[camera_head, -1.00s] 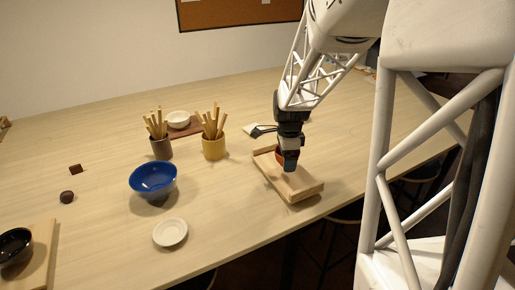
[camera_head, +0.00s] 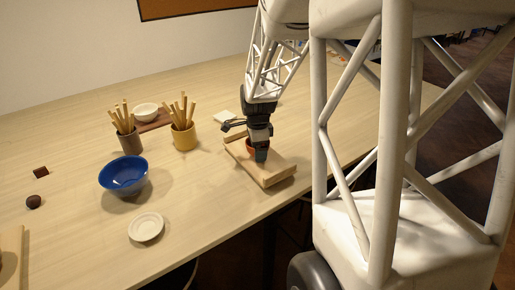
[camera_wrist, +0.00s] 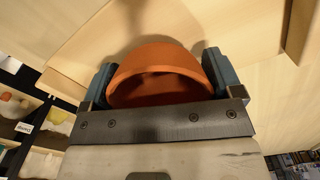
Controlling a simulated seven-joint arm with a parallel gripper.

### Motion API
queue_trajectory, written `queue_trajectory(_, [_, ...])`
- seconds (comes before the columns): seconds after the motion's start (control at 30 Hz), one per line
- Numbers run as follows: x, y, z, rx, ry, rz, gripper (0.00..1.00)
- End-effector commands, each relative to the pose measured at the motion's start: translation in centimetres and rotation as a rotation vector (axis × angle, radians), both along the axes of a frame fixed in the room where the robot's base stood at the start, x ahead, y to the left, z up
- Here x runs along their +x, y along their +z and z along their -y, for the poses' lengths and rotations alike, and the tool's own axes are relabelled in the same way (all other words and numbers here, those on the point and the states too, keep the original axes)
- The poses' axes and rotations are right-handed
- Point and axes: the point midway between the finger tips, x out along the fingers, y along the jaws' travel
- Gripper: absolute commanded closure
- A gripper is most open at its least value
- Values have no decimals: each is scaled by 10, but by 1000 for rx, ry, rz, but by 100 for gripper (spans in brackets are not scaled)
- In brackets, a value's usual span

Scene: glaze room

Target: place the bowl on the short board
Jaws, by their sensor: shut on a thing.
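A terracotta bowl (camera_wrist: 160,68) sits between the finger pads in the wrist view, its open side facing the camera. My gripper (camera_head: 258,152) is shut on this bowl, which shows in the head view (camera_head: 249,145) as a small orange patch, mostly hidden behind the fingers. The gripper and bowl are over a short pale wooden board (camera_head: 270,174) with raised strips at its ends. I cannot tell whether the bowl touches the board.
A blue bowl (camera_head: 124,176) and a white dish (camera_head: 146,227) stand left of the board. A dark cup (camera_head: 130,144) and yellow cup (camera_head: 184,140) hold wooden sticks. A white bowl (camera_head: 146,111) is behind. Another pale board (camera_head: 24,255) is at the left edge.

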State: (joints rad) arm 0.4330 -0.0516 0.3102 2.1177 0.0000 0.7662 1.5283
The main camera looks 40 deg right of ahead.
Motion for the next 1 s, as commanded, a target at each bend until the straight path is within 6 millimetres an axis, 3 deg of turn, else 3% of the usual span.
queue_trajectory(0.47, [0, -5, 0, 0, 0, 1, 41])
queue_trajectory(0.5, [0, -5, 0, 0, 0, 1, 12])
queue_trajectory(0.57, [0, -5, 0, 0, 0, 1, 2])
queue_trajectory(1.0, [0, 1, 0, 0, 0, 1, 0])
